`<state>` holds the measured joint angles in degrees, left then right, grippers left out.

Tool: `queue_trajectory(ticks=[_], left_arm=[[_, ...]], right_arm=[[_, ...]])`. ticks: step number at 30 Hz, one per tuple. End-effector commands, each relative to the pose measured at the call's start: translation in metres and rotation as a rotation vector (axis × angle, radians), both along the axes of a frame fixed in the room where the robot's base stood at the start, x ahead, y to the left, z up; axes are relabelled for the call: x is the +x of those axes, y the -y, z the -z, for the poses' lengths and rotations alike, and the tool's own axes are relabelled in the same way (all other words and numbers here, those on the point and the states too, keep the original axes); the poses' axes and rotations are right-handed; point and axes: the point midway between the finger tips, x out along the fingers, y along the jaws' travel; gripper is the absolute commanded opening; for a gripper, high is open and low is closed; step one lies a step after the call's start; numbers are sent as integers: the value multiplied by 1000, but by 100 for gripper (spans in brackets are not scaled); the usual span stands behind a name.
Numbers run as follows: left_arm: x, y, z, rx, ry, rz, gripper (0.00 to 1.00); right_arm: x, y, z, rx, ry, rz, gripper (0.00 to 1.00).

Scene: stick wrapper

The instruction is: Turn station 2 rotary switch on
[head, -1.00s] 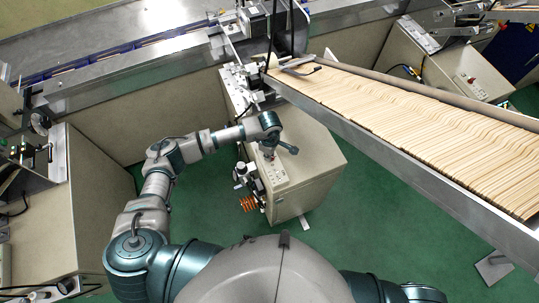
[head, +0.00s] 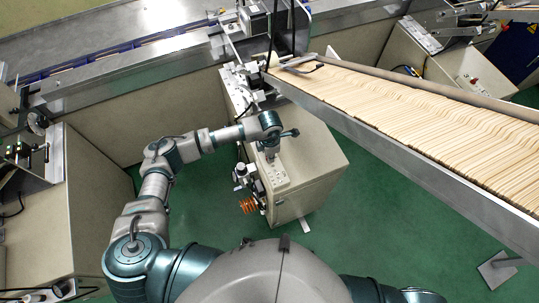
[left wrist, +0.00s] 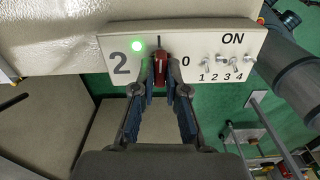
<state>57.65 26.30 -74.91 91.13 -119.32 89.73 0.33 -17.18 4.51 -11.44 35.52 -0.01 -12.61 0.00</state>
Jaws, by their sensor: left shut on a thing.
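The station 2 panel (left wrist: 182,50) is a white plate with a large "2" and a lit green lamp (left wrist: 137,45) in the left wrist view. Its red rotary switch (left wrist: 161,68) stands upright in the picture, lined up with the "I" mark, with the "0" to its right. My left gripper (left wrist: 161,82) is shut on the red switch, a fingertip on each side. In the head view my left gripper (head: 270,154) reaches down to the panel (head: 273,174) on the beige cabinet; the switch is hidden there. My right gripper is out of view.
Several toggle switches (left wrist: 221,63) under "ON" sit right of the rotary switch. A long feeder of wooden sticks (head: 420,110) runs to the right of the cabinet (head: 310,165). Orange coiled fittings (head: 248,205) hang beside it. Green floor is open in front.

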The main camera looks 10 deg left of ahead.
Motion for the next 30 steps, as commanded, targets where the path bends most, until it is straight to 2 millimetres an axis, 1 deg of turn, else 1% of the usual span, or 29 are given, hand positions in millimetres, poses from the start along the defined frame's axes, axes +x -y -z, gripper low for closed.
queue_trajectory(ticks=[8,20,21,24,30], left_arm=[[1,1,0,-5,5,-62,0],[2,1,-1,-5,6,-69,0],[2,1,-1,-5,6,-69,15],[2,1,-1,-5,6,-69,38],[1,1,-1,-2,5,-68,38]], right_arm=[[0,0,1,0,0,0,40],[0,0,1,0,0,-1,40],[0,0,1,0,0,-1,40],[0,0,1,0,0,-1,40],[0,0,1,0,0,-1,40]])
